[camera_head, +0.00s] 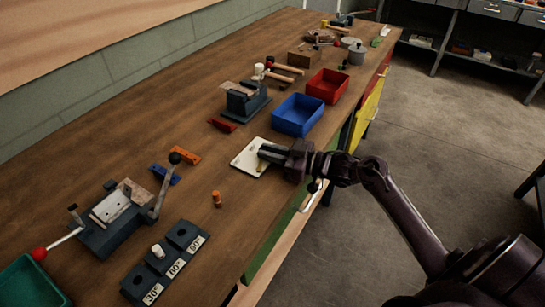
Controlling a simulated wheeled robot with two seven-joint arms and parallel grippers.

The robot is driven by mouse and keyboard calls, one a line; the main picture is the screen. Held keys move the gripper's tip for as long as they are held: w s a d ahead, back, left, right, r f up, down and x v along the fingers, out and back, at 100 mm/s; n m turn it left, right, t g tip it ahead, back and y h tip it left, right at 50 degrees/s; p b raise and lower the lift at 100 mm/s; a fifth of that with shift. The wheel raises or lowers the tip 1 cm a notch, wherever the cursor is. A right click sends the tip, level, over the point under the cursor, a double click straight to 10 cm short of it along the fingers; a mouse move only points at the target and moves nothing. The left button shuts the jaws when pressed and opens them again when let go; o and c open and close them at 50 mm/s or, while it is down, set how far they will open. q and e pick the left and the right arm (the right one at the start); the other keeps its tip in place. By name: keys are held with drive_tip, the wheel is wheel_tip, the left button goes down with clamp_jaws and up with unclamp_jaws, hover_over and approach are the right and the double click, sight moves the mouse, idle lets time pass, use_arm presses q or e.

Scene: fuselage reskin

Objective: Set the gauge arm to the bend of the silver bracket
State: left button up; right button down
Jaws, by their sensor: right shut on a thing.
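My right gripper (268,154) reaches in from the right and is shut over a white plate (246,163) near the bench's front edge. A small yellow part (260,167) shows at its fingertips; it may be the gauge arm, but the fingers hide most of it. A silver piece (109,207) lies on a dark bending tool (112,226) at the left. I cannot tell if it is the silver bracket, or see a bend in it. My left gripper is not in view.
A dark block (166,265) marked 30°, 60° and 90° carries a white-topped peg. An orange peg (217,199) stands on the bench (215,230). Blue (298,115) and red (327,86) bins, a vise (243,101) and hammers lie beyond. A green bin (30,285) is at lower left.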

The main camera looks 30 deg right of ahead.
drive_tip(key=c, duration=1.4)
unclamp_jaws()
drive_tip(key=v, duration=0.7)
drive_tip(key=shift+s+d+b, duration=0.25)
drive_tip(key=shift+s+b, duration=0.05)
drive_tip(key=shift+b, duration=0.1)
